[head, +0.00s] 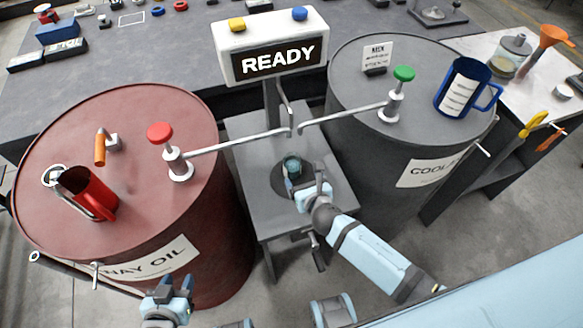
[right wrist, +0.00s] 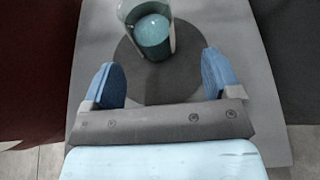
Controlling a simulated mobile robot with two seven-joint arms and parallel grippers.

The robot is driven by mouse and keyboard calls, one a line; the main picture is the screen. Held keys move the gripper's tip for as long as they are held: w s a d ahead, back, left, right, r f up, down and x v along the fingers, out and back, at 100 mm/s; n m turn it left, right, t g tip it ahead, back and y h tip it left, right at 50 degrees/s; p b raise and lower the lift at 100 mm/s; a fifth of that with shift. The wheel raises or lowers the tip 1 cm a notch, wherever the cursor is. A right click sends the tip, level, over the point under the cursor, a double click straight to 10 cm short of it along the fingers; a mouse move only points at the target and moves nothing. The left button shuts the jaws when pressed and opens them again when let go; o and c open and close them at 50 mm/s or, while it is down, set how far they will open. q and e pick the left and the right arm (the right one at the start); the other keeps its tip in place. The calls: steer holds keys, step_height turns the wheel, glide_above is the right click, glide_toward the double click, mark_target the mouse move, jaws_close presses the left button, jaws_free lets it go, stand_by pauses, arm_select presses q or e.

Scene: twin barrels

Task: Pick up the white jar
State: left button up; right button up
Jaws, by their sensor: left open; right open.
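No plainly white jar shows on the stand. A small glass jar with teal contents (head: 291,167) stands upright on a dark round pad (head: 280,182) on the grey stand between the barrels. It also shows in the right wrist view (right wrist: 152,38), near the top edge and cut off there. My right gripper (head: 310,188) is close to this jar on its near side. Its blue fingers (right wrist: 162,80) are apart with nothing between them, and the jar is beyond the tips. My left gripper (head: 176,284) is open and empty in front of the red barrel.
A red barrel (head: 120,120) with a red mug (head: 92,193) stands left; a grey barrel (head: 345,85) with a blue mug (head: 461,88) stands right. Metal spouts reach inward above the stand, under the READY sign (head: 271,46). The side table holds a clear jar (head: 515,48) and small white piece (head: 563,91).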

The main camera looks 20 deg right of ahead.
mark_target(295, 173)
steer(key=x, duration=0.4)
steer(key=a+x, duration=0.1)
steer(key=x, duration=0.1)
steer(key=shift+w+f+b, duration=0.15)
steer(key=shift+f+b, duration=0.2)
steer(key=shift+b, duration=0.05)
steer(key=c, duration=1.1)
steer(key=shift+r, duration=0.1)
